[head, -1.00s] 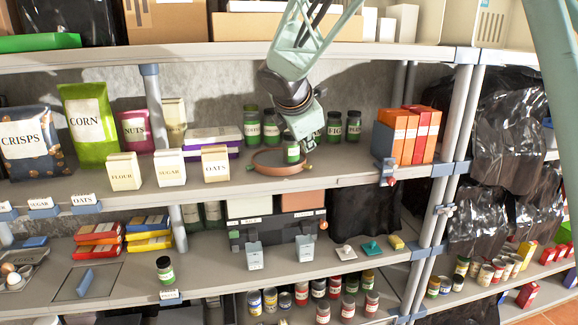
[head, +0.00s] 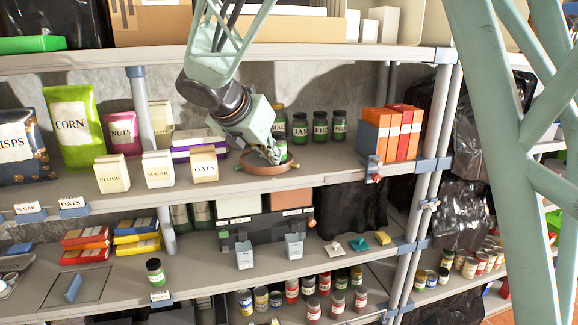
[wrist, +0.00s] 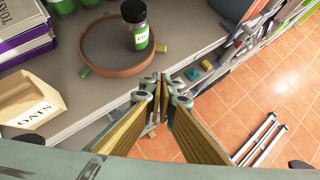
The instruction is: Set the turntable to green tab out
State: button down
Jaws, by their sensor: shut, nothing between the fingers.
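The turntable (head: 256,168) is a low round brown tray on the middle shelf, also in the wrist view (wrist: 92,58). One jar with a dark lid and green label (wrist: 142,36) stands on its right side. A green tab (wrist: 85,72) sticks out at the rim's lower left in the wrist view, and a yellowish tab (wrist: 162,48) at its right. My gripper (wrist: 163,86) is shut and empty, with its tips by the turntable's rim, apart from both tabs in the wrist view. In the head view my gripper (head: 275,157) overlaps the tray and partly hides the jar.
An oats box (head: 204,166) stands left of the turntable, with purple and white boxes (head: 196,148) behind it. Several green-labelled jars (head: 320,126) stand behind to the right. Orange and red boxes (head: 392,133) are farther right. The shelf's front edge lies close below the turntable.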

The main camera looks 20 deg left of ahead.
jog(key=shift+f, duration=0.1)
jog(key=x, duration=1)
jog(key=shift+w, duration=1)
jog(key=shift+w+d+p, duration=0.15)
jog(key=shift+w+p, duration=0.25)
jog(key=shift+w, duration=0.55)
